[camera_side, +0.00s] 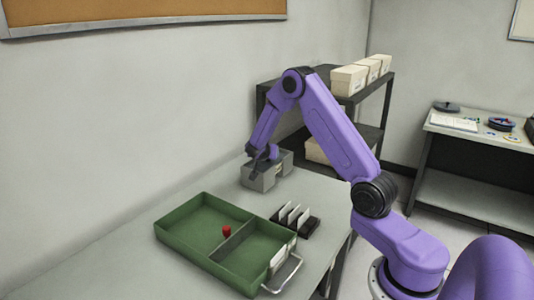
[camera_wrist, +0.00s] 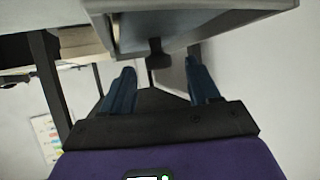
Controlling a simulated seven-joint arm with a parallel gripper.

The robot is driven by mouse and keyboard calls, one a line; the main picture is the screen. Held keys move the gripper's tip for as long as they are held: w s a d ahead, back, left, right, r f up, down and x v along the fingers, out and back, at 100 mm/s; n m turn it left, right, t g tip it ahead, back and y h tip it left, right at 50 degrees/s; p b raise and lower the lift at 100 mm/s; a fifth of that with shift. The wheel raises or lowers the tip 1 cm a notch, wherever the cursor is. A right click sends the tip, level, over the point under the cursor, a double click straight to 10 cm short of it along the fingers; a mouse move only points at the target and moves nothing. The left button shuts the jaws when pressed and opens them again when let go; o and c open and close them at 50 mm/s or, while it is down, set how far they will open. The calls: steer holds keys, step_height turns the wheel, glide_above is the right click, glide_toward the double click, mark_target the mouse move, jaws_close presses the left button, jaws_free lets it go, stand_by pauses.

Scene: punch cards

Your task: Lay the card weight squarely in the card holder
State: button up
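My gripper (camera_side: 262,154) is at the grey box-like holder (camera_side: 258,182) at the back of the table, pointing down at its left part. In the wrist view the two blue fingers (camera_wrist: 160,78) stand apart, with a gap between them. A dark knob-like piece (camera_wrist: 155,47) shows beyond the fingertips, under the grey holder's edge (camera_wrist: 200,30), and touches neither finger. I cannot tell whether this piece belongs to the card weight. No card weight shows clearly, and the inside of the holder is mostly hidden.
A green tray (camera_side: 182,213) with a divider stands in front, a small red piece (camera_side: 227,231) inside it. A dark rack (camera_side: 308,228) with several white cards is to its right. A dark shelf (camera_side: 375,100) with pale boxes stands behind. The left table surface is clear.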

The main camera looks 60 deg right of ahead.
steer(key=v, duration=1.7)
steer(key=shift+a, duration=0.15)
